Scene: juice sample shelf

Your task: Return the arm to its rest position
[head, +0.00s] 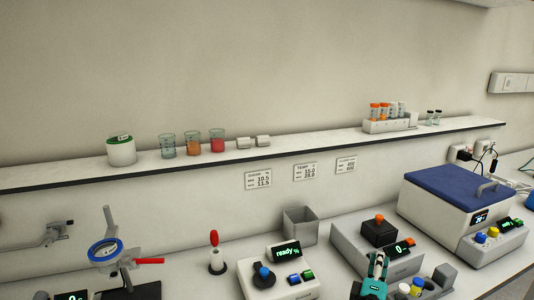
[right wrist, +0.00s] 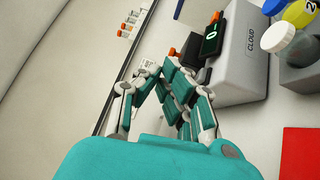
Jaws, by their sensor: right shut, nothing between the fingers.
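My right gripper (head: 377,268) shows at the lower edge of the head view, pointing up and away in front of a grey instrument (head: 352,245) with a dark block and an orange cap on top. In the right wrist view its teal-padded fingers (right wrist: 160,68) are together at the tips with nothing held. The fingers appear apart from the instrument labelled CLOUD (right wrist: 240,60), which stands to their right. My left gripper is not in view.
A wall shelf (head: 300,147) holds a white jar (head: 121,151), several beakers and a vial rack (head: 390,126). A blue-lidded bath (head: 455,190) stands right. Blue- and yellow-capped bottles (head: 417,287) are close right of my gripper. A grey bin (head: 300,225) stands behind the "ready" instrument (head: 280,270).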

